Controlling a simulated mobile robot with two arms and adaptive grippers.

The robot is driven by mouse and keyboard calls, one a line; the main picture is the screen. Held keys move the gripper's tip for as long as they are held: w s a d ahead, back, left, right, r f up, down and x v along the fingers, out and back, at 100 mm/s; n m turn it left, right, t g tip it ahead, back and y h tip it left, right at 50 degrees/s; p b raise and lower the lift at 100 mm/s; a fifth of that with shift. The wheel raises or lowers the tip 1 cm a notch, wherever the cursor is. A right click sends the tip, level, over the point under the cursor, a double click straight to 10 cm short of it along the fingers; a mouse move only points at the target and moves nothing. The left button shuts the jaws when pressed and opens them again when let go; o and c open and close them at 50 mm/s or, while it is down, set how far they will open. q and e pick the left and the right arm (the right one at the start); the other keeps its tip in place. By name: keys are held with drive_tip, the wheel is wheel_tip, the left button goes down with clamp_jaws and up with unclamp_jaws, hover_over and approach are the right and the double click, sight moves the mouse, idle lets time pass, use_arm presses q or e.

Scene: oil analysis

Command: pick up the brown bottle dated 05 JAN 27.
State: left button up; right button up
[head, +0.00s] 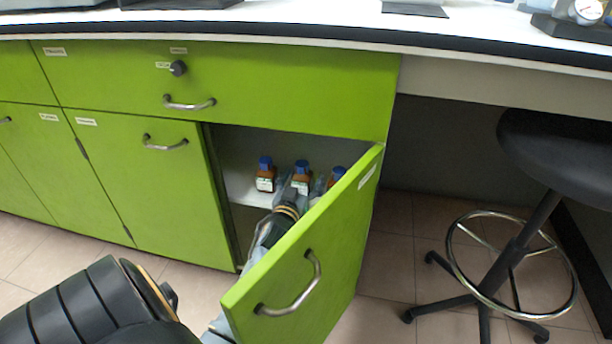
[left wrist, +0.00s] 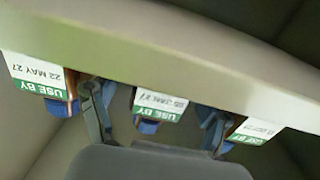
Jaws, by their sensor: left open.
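Three brown bottles with blue caps stand in the open cabinet: a left one (head: 265,178), a middle one (head: 301,180) and a right one (head: 337,175), partly hidden by the door. My left gripper (head: 297,192) is open in front of the middle bottle. In the left wrist view, which is upside down, the middle bottle's label (left wrist: 160,103) seems to read 05 JAN 27, though blurred. It lies between the open fingers of my left gripper (left wrist: 155,122). The bottle at left there (left wrist: 38,77) reads 22 MAY 27. The label at right (left wrist: 258,130) is unreadable.
The open green door (head: 310,250) stands close along the right of my left arm. The pale shelf edge (left wrist: 170,60) crosses the left wrist view and hides part of the bottles. A black stool (head: 510,225) stands at the right.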

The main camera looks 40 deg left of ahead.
use_arm(q)
drive_tip(key=shift+s+d+r, duration=0.1)
drive_tip(key=shift+r, duration=0.05)
drive_tip(key=shift+s+r, duration=0.1)
drive_tip(key=shift+c, duration=1.1)
drive_tip(key=c, duration=1.2)
